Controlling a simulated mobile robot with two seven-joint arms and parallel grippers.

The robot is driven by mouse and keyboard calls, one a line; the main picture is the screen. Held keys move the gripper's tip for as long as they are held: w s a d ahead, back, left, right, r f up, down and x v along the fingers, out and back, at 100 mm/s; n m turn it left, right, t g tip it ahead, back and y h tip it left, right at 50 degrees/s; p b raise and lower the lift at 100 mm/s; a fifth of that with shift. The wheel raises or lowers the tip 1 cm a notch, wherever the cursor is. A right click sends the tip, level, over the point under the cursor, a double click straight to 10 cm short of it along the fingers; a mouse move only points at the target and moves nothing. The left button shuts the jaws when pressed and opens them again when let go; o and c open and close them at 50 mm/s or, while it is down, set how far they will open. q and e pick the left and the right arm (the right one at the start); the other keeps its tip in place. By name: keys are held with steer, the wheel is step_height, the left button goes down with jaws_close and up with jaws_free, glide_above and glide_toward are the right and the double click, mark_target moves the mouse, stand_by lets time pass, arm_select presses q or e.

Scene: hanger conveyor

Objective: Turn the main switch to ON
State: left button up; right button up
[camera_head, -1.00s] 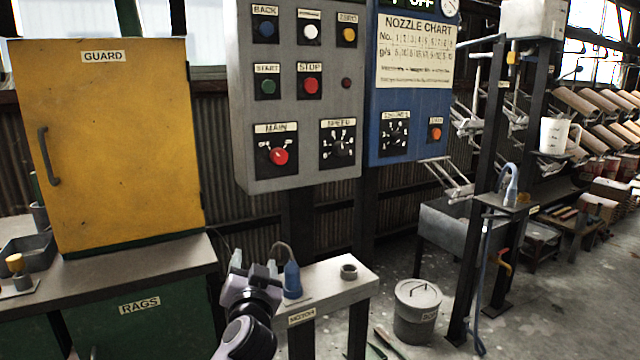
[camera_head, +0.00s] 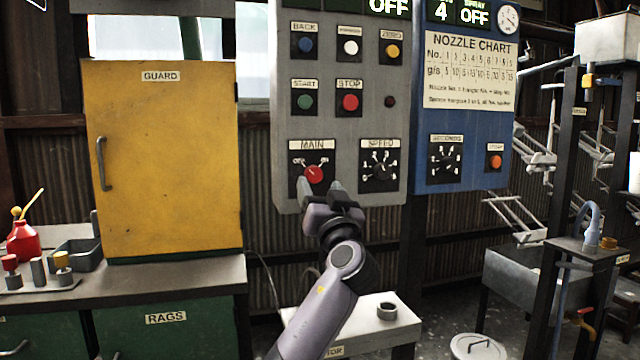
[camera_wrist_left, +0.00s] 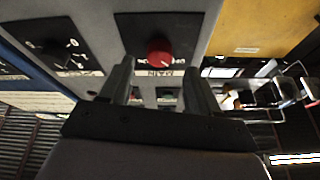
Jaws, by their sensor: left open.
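The main switch (camera_head: 313,174) is a red round knob on a black plate under the MAIN label, low on the left of the grey control panel (camera_head: 284,140). Its pointer seems turned to the upper left, toward the OFF side. The switch also shows in the left wrist view (camera_wrist_left: 159,51), upside down, ahead of the fingers. My left gripper (camera_head: 320,186) is open and empty just below and in front of the switch, apart from it as far as I can tell. The left wrist view shows its two fingers (camera_wrist_left: 158,80) spread apart. My right gripper is not in view.
The SPEED dial (camera_head: 380,171) sits right of the switch. START (camera_head: 305,102) and STOP (camera_head: 349,102) buttons sit above it. A blue panel (camera_head: 425,150) adjoins on the right. A yellow guard cabinet (camera_head: 165,165) stands left. A white stand (camera_head: 400,322) is below.

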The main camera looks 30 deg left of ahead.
mark_target(315, 177)
arm_select(q)
steer(key=shift+x, duration=1.65)
steer(key=c, duration=1)
steer(key=shift+c, duration=0.2)
